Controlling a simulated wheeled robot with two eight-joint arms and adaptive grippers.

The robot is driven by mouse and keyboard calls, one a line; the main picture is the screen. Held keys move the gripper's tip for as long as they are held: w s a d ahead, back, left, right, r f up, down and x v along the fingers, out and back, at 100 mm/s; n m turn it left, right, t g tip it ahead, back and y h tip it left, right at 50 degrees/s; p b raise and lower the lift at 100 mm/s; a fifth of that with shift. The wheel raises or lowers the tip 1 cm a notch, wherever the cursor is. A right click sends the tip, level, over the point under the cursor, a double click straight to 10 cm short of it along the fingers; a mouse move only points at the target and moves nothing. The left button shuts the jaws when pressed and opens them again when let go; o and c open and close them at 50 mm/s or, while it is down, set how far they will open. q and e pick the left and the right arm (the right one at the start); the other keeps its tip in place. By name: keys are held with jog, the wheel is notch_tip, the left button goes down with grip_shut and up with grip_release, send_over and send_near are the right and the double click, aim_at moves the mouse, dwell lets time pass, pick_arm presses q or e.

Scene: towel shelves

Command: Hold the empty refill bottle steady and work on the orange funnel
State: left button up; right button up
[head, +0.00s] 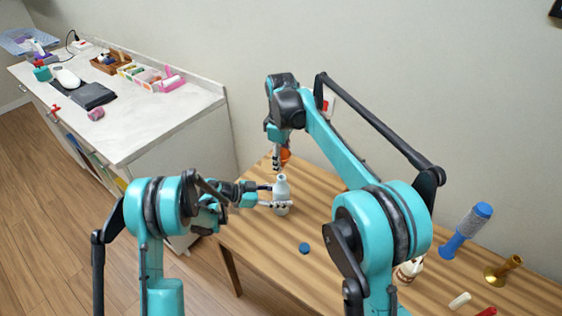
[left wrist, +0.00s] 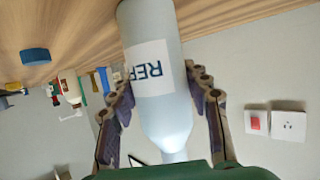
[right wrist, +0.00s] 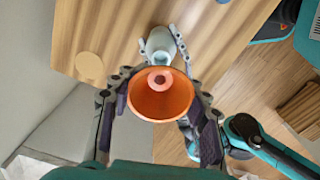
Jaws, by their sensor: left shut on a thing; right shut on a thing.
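The pale refill bottle (head: 281,188) stands upright on the wooden table, its label partly readable in the left wrist view (left wrist: 152,70). My left gripper (head: 268,198) is shut around the bottle's side, with a finger on either side of it. The orange funnel (right wrist: 160,103) is held between the fingers of my right gripper (right wrist: 160,110), wide mouth toward the right wrist camera. In the head view the funnel (head: 285,155) is partly hidden by the gripper. It appears above and behind the bottle, apart from it. Its spout tip is hidden.
A blue cap (head: 304,248) lies on the table (head: 265,250) in front of the bottle. A blue brush-like item (head: 465,230) and a brass-coloured item (head: 503,270) stand at the right. A white counter (head: 150,115) with several items is at the left.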

jog(key=shift+r, duration=1.9)
pick_arm(q)
jog(key=o, duration=1.2)
